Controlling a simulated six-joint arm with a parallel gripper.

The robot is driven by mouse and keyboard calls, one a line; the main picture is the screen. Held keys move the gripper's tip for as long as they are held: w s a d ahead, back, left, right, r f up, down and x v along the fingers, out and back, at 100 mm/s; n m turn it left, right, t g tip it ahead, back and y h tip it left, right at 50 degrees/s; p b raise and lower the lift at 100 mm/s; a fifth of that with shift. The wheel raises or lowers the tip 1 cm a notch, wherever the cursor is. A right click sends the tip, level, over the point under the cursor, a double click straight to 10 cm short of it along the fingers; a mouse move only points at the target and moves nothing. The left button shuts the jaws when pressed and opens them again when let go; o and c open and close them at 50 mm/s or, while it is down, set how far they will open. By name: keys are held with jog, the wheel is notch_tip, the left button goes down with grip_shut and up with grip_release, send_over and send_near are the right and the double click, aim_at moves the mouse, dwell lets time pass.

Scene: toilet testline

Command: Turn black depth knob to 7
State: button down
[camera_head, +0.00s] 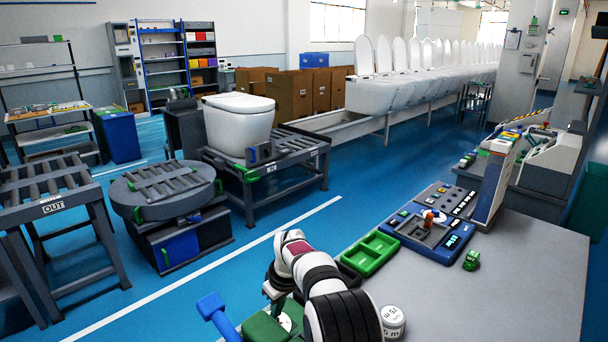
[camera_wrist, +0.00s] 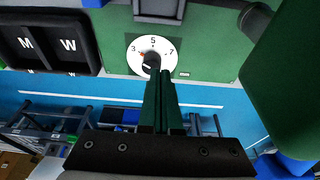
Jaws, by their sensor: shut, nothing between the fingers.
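The black depth knob (camera_wrist: 150,61) sits at the centre of a white round dial (camera_wrist: 162,45) marked 3, 5 and 7 on a green panel (camera_wrist: 205,50). A small orange mark shows at the knob's left, on the side of the 3. My gripper (camera_wrist: 165,74) is shut with nothing held; its green fingertips overlap the lower right of the dial, beside the knob. I cannot tell whether they touch it. In the head view my arm bends down over the green box (camera_head: 262,329) and hides the knob and fingertips.
A black tray with two M/W compartments (camera_wrist: 68,42) is left of the dial. A large green part (camera_wrist: 285,85) stands close at the right of my gripper. A blue handle (camera_head: 213,307), a green tray (camera_head: 369,252) and a white round container (camera_head: 393,320) are near my arm.

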jog(key=f, duration=0.2)
jog(key=w+d+f, duration=0.1)
jog(key=f, duration=0.1)
jog(key=w+f, duration=0.1)
jog(key=f, duration=0.1)
jog(key=shift+w+d, duration=0.1)
jog(key=shift+d, duration=0.25)
jog(key=shift+w+a, duration=0.1)
jog(key=shift+a, duration=0.15)
dwell(0.6)
